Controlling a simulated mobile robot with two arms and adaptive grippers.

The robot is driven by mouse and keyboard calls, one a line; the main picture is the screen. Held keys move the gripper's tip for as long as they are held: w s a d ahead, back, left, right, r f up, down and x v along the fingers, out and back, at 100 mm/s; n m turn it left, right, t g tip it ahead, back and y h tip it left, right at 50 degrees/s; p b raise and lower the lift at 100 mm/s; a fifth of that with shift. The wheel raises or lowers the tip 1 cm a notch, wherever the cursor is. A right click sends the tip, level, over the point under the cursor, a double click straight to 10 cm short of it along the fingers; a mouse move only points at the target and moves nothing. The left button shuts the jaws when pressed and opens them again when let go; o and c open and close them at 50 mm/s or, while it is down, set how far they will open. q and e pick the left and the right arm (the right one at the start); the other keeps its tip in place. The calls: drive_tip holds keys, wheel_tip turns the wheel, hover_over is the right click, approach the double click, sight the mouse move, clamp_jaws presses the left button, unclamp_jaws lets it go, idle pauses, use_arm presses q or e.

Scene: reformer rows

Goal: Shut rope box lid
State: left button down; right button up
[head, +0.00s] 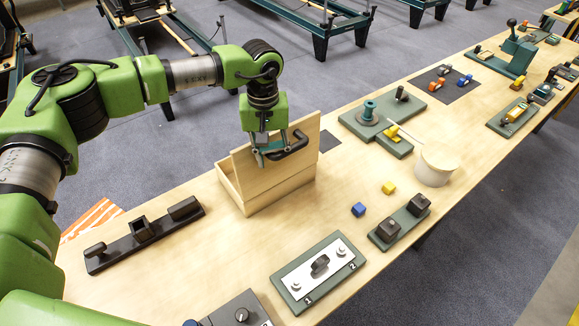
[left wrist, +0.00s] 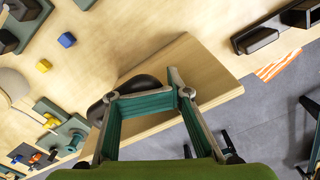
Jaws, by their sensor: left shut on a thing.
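The wooden rope box (head: 268,194) stands on the long wooden table, left of the middle in the head view. Its wooden lid (head: 247,168) is raised, standing steeply above the box. A black bar handle (head: 293,148) is on the lid's face. My left gripper (head: 270,152) is at the handle from above, its teal fingers shut on it. In the left wrist view the lid (left wrist: 205,75) lies beyond the fingers, with the dark handle (left wrist: 140,84) partly hidden by them. The inside of the box is hidden. My right gripper is not in view.
A black rail with blocks (head: 142,238) lies left of the box. A green switch board (head: 318,272) lies in front. A blue cube (head: 358,209), a yellow cube (head: 388,187) and a white tub (head: 436,165) stand to the right. Bare table surrounds the box.

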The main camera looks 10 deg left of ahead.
use_arm(q)
drive_tip(key=shift+w+a+r, duration=0.2)
drive_tip(key=shift+w+r, duration=0.25)
drive_tip(key=shift+w, duration=0.15)
drive_tip(key=shift+w+a, duration=0.1)
drive_tip(key=shift+r, duration=0.1)
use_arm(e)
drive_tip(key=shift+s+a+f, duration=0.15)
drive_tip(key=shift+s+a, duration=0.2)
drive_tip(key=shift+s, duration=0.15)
use_arm(q)
drive_tip(key=shift+a, duration=0.15)
drive_tip(key=shift+w+a+r+b, duration=0.1)
drive_tip(key=shift+w+a+b, duration=0.3)
drive_tip(key=shift+w+a, duration=0.6)
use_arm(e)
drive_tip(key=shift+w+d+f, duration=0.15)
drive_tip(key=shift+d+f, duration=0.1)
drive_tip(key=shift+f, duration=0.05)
use_arm(q)
drive_tip(key=shift+w, duration=0.1)
